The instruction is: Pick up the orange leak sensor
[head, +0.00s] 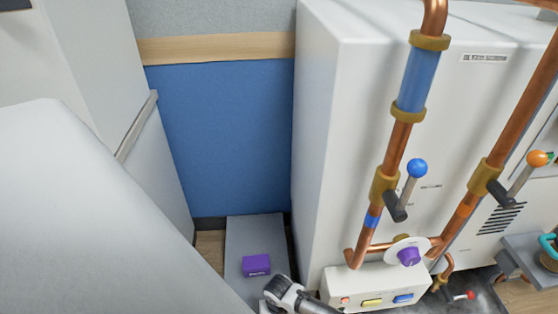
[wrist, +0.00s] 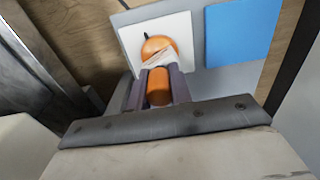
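The orange leak sensor (wrist: 158,46) shows in the wrist view as a rounded orange body with a dark thin piece on top, over a white square pad (wrist: 187,46). My gripper (wrist: 158,64) reaches to it, with pale fingertips overlapping its lower side. An orange rounded piece also shows between the two fingers, and I cannot tell whether it is part of the sensor. I cannot tell whether the fingers grip the sensor or only stand in front of it. In the head view I cannot make out the sensor; part of my arm shows at the bottom edge.
A blue square (wrist: 241,32) lies right of the white pad on a grey surface. In the head view, a purple box (head: 257,265) sits on a grey panel (head: 252,235) between white cabinets. Copper pipes (head: 395,150) with levers and a control box (head: 375,288) stand at the right.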

